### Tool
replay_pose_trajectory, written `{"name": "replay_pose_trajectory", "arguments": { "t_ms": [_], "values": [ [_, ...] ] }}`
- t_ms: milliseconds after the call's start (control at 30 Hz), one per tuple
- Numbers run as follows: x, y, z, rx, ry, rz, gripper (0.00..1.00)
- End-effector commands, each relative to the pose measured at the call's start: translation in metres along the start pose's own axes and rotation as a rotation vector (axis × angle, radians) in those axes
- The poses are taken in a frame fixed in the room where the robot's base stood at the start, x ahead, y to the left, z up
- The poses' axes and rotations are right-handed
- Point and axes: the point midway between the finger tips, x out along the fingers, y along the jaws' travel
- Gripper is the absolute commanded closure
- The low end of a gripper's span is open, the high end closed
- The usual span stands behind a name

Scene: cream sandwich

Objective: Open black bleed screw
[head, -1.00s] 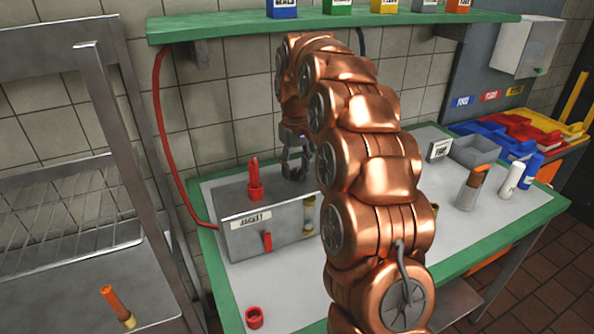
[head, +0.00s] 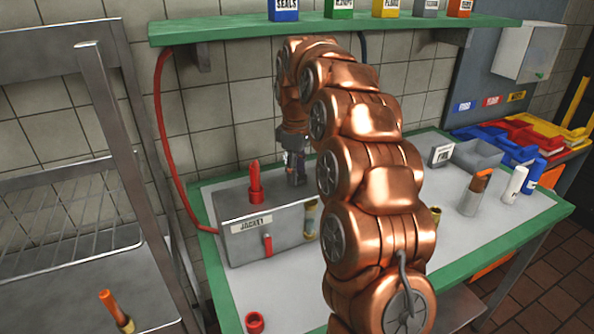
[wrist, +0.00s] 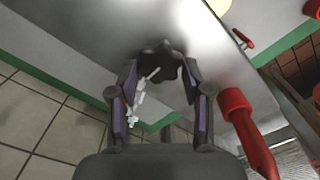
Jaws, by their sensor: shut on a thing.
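The black bleed screw (wrist: 163,62) is a dark lobed knob on the grey metal box in the wrist view. My gripper (wrist: 161,75) has one finger on each side of it and is shut on it. In the head view my gripper (head: 293,180) points down at the back of the box labelled JACKET (head: 270,232), right of the upright red fitting (head: 255,185). The screw is hidden by the fingers there. The red fitting shows at the right of the wrist view (wrist: 245,125).
A red lever (head: 268,245) and a brass sight fitting (head: 310,220) are on the box front. A red cap (head: 255,322) lies on the table before it. A red hose (head: 162,140) runs behind left. The shelf (head: 225,32) overhangs. Bottles (head: 515,182) stand at right.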

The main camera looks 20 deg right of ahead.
Motion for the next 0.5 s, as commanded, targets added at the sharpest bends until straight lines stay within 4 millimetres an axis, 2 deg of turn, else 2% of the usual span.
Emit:
{"name": "replay_pose_trajectory", "arguments": {
  "t_ms": [467,500],
  "values": [
    [0.0002,-0.0004,0.0000,-0.015,0.000,-0.001,0.86],
    [0.0002,-0.0004,-0.0001,-0.015,0.000,-0.001,0.49]
  ]
}}
